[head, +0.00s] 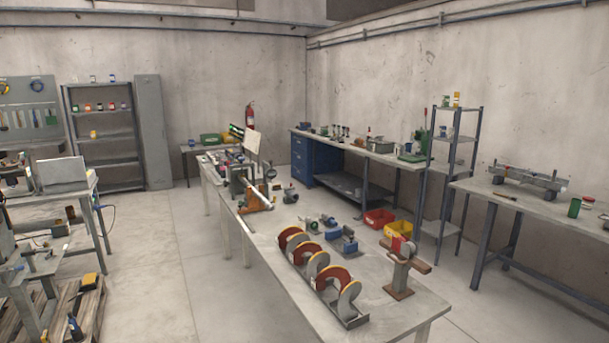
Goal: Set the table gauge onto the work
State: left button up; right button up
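Neither of my grippers shows in the head view. On the long pale table (385,318), an auger-like piece with red and yellow curved flights (318,262) lies along a grey base near the front edge. Farther back on the table, a small upright device with a dark round head (271,174) stands by an orange bracket (256,202); it may be the table gauge, but it is too small to tell.
Small blue-grey devices (343,241) sit mid-table. A workbench (560,205) and a narrow shelf (455,138) stand right. A pallet (82,305) lies left. The floor (150,270) left of the table is clear.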

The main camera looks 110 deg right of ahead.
aim_at(268, 171)
jog(key=z, duration=3.35)
jog(key=i+j+u, duration=0.25)
jog(key=i, duration=0.15)
jog(key=i+u, duration=0.2)
jog(key=i, duration=0.25)
jog(key=i+j+u, duration=0.1)
jog(key=i+u, duration=0.15)
jog(key=i, duration=1.35)
jog(key=i+z, duration=0.3)
jog(key=i+j+z, duration=0.65)
jog(key=i, duration=0.2)
jog(key=i+j+z, duration=0.15)
jog(key=z, duration=0.25)
jog(key=i+j+z, duration=0.2)
jog(key=z, duration=0.2)
jog(key=i+j+z, duration=0.15)
jog(key=j+z, duration=0.25)
jog(key=i+j+z, duration=0.1)
jog(key=j+z, duration=0.65)
jog(key=i+j, duration=0.05)
jog(key=j, duration=0.05)
